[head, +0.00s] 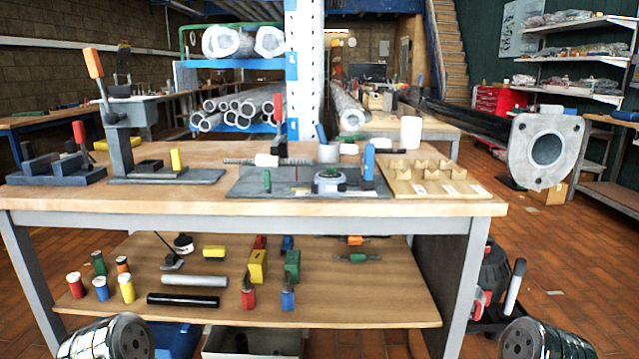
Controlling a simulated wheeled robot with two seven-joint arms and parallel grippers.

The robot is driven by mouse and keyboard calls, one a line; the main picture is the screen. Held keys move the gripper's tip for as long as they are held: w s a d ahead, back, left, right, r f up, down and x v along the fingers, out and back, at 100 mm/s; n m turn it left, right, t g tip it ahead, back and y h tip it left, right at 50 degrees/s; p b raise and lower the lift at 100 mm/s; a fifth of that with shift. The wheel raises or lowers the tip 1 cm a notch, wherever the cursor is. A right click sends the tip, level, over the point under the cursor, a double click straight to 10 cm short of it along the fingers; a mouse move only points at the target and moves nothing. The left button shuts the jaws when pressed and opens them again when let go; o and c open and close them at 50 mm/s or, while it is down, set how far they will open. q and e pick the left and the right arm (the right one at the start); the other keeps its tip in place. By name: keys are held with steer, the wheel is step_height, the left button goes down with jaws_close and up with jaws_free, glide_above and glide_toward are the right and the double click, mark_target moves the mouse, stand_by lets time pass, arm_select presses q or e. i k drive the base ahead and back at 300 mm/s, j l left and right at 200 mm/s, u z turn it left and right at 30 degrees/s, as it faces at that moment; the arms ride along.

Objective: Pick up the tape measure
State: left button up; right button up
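I cannot pick out the tape measure with certainty. A small round grey-and-white item (329,181) with green on top lies on the dark mat (290,192) on the workbench. A boxy yellow item (258,267) stands on the lower shelf beside a green one (292,265). Rounded metallic parts of my own arms show at the bottom left and bottom right edges. No gripper fingers are visible, and nothing of mine touches the bench or its items.
The workbench (440,208) has a lower shelf (375,308) with coloured spools, rods and clamps. Tools with orange and red handles stand at the left of the top. A wooden V-block board (430,184) is at right. A long pole with a square flange (546,150) projects beyond the right end.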

mark_target(325, 182)
steer(key=j+z, duration=0.15)
steer(key=j, duration=0.45)
steer(key=j+z, duration=0.2)
steer(key=j, duration=0.4)
steer(key=k+j+z, duration=0.15)
steer(key=j, duration=0.45)
